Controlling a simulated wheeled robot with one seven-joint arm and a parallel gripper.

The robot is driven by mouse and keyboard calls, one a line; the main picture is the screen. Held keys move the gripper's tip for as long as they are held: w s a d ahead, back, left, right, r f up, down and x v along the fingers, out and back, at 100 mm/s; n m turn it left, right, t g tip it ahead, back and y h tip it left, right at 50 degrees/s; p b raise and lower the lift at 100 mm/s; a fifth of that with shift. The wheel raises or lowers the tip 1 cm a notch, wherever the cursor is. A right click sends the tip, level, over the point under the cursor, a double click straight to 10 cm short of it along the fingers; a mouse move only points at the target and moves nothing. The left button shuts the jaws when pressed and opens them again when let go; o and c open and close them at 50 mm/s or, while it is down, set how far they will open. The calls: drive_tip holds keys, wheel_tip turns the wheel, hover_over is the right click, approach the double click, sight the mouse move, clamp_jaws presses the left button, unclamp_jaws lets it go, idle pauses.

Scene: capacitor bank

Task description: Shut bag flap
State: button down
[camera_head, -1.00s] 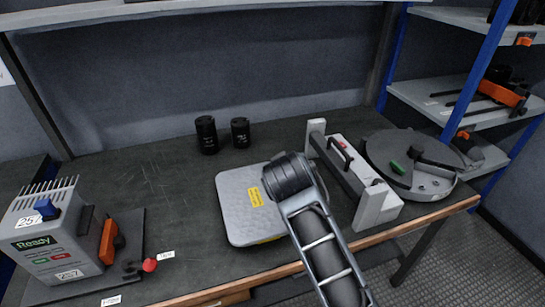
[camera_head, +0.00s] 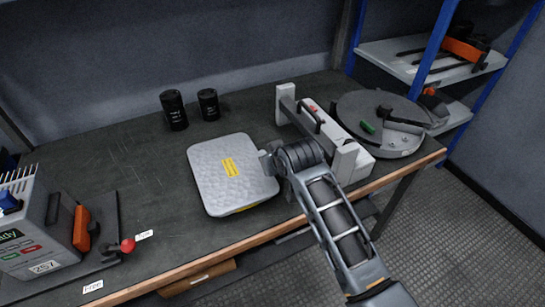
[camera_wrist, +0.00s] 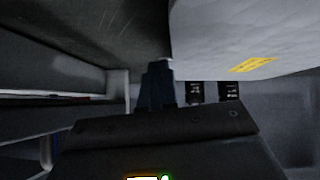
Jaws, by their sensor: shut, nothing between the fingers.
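The bag shows as a light grey, quilted, squarish pad (camera_head: 222,184) with a yellow label, lying on the workbench in the head view. Its top looks nearly flat, and I cannot tell how the flap sits at its far edges. In the wrist view its pale quilted surface (camera_wrist: 225,35) fills the upper right, with the yellow label in sight. My gripper (camera_head: 266,160) is at the right edge of the bag in the head view. In the wrist view my gripper's dark fingers (camera_wrist: 160,68) are together and empty, close to the bag's edge; contact is unclear.
Two black cylinders (camera_head: 174,110) stand behind the bag on the workbench (camera_head: 120,165). A grey stand with a handle (camera_head: 325,130) and a round grey device (camera_head: 385,122) are at right, close to my arm. A control box (camera_head: 40,240) stands at left.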

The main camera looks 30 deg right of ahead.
drive_tip(key=shift+a+f, duration=0.15)
drive_tip(key=shift+f, duration=0.1)
drive_tip(key=shift+a+f, duration=0.25)
drive_tip(key=shift+a, duration=0.5)
drive_tip(key=s+r+p, duration=0.3)
drive_tip(key=s+r, duration=0.4)
drive_tip(key=r, duration=0.5)
drive_tip(key=s+f+t, duration=0.1)
drive_tip(key=s+f, duration=0.2)
drive_tip(key=s, duration=0.8)
drive_tip(key=s+f+t, duration=0.2)
drive_tip(key=s+f, duration=0.2)
drive_tip(key=s, duration=0.7)
drive_tip(key=s+a+r+t, duration=0.1)
drive_tip(key=s+r, duration=0.5)
drive_tip(key=s, duration=0.4)
drive_tip(key=s+a+r+t+y, duration=0.1)
drive_tip(key=s+r, duration=0.6)
drive_tip(key=s, duration=0.3)
drive_tip(key=shift+t, duration=0.4)
